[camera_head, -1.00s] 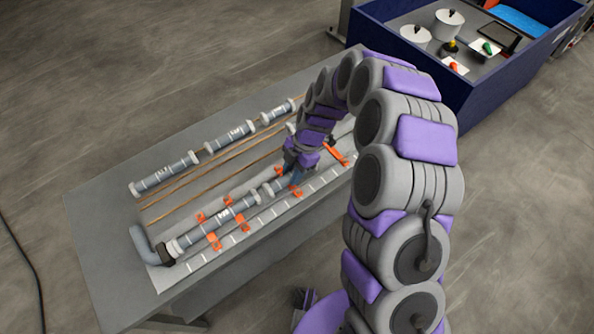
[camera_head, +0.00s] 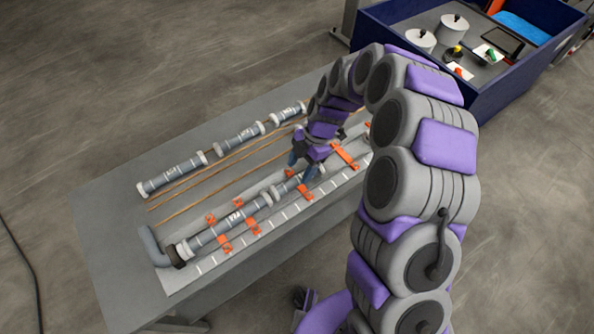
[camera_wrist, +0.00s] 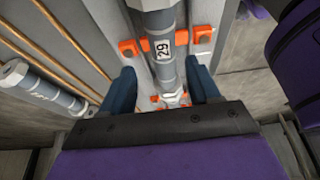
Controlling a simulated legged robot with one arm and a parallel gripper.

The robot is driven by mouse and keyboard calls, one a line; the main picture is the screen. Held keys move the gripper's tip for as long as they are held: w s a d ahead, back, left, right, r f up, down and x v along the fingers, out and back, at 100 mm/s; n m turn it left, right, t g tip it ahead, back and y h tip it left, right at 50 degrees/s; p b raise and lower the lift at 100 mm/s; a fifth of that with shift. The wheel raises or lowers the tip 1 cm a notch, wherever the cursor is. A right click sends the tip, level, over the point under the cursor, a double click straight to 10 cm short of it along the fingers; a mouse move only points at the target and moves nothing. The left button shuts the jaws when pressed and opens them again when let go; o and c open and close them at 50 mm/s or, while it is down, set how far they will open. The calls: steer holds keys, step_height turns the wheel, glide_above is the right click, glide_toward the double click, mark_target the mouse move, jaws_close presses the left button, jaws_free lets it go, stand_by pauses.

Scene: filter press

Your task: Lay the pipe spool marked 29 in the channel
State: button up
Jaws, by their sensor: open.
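The pipe spool marked 29 (camera_wrist: 165,65) is grey with a pale collar and a white label facing up. In the wrist view it lies lengthwise between orange clips, apparently in the channel, in line with other pipe. My gripper (camera_wrist: 163,92) is open, with one blue finger on each side of the spool; contact cannot be told. In the head view my gripper (camera_head: 302,168) is over the front row of pipe, hiding part of it. The channel (camera_head: 200,268) runs along the table's front, with a labelled spool (camera_head: 232,217) and a grey elbow (camera_head: 150,246) at its left end.
Copper-coloured rods (camera_head: 215,172) lie between the rows. Orange clips (camera_head: 345,156) line the channel. A blue bin (camera_head: 470,110) with several items stands at the upper right.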

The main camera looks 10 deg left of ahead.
steer(key=shift+d+f+p+v, duration=0.45)
steer(key=shift+d+p+v, duration=1.2)
steer(key=shift+v, duration=6)
steer(key=s+d+r+m, duration=0.4)
steer(key=s+r+m, duration=0.2)
steer(key=s+r, duration=0.1)
steer(key=s+d+r+m+h, duration=0.1)
steer(key=s+d+m, duration=0.4)
steer(key=s+m, duration=0.2)
steer(key=s+d+r+m+t+h, duration=0.1)
steer(key=s+d+m, duration=0.4)
steer(key=s, duration=0.5)
steer(key=s+d+r+m, duration=0.1)
steer(key=s+d+m, duration=0.4)
steer(key=s+m, duration=0.3)
steer(key=shift+s+r+m+t+h, duration=0.3)
steer(key=shift+s+m+h, duration=0.1)
steer(key=shift+m, duration=0.5)
steer(key=shift+w+d, duration=0.1)
steer(key=shift+d, duration=0.05)
